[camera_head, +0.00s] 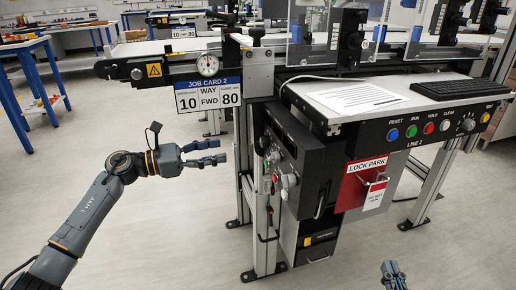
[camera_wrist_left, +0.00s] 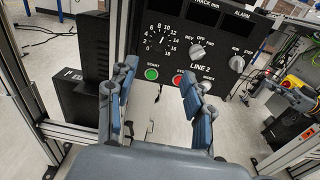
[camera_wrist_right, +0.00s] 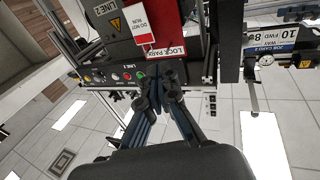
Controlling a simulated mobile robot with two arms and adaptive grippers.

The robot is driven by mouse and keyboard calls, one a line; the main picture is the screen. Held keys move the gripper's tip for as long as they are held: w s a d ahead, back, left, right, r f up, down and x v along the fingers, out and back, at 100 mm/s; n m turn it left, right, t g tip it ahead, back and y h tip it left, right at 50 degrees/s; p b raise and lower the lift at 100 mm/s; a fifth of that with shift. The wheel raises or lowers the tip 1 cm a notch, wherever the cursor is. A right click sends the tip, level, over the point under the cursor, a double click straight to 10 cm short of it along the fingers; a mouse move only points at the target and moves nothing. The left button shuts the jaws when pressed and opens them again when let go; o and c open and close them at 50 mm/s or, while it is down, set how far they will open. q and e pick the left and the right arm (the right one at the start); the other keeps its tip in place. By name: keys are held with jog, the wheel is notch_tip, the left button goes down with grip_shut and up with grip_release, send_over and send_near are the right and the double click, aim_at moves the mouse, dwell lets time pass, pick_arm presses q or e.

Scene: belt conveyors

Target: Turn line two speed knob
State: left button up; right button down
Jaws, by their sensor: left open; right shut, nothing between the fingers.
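The line 2 control panel shows face-on in the left wrist view. It has a dial (camera_wrist_left: 160,40) numbered 0 to 18 with a light pointer, a green start button (camera_wrist_left: 151,74), a red stop button (camera_wrist_left: 178,81), a REV/OFF/FWD selector (camera_wrist_left: 197,50) and a RUN knob (camera_wrist_left: 237,63). In the head view this panel (camera_head: 277,172) is seen edge-on at the cabinet's left side. My right gripper (camera_head: 394,272) is shut and empty, low in front.
A job card (camera_head: 208,94) reads 10, FWD, 80, under a gauge (camera_head: 207,64). A red lock park board (camera_head: 364,184) with a tag hangs on the cabinet front. A desk (camera_head: 375,95) holds a keyboard (camera_head: 455,89).

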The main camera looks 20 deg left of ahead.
aim_at(261, 142)
pick_arm(q)
jog(key=x, duration=1)
jog(key=shift+b, duration=0.3)
jog(key=shift+w+d, duration=0.45)
jog(key=shift+d, duration=0.15)
pick_arm(e)
jog(key=shift+a+r+t+y, duration=0.15)
jog(key=shift+r+t, duration=0.35)
jog(key=shift+r, duration=0.25)
jog(key=shift+a+r+t+y, duration=0.15)
jog(key=shift+r+t, duration=0.35)
jog(key=shift+r, duration=0.25)
pick_arm(q)
jog(key=shift+c, duration=0.4)
pick_arm(e)
jog(key=shift+s+d, duration=0.1)
pick_arm(q)
grip_shut()
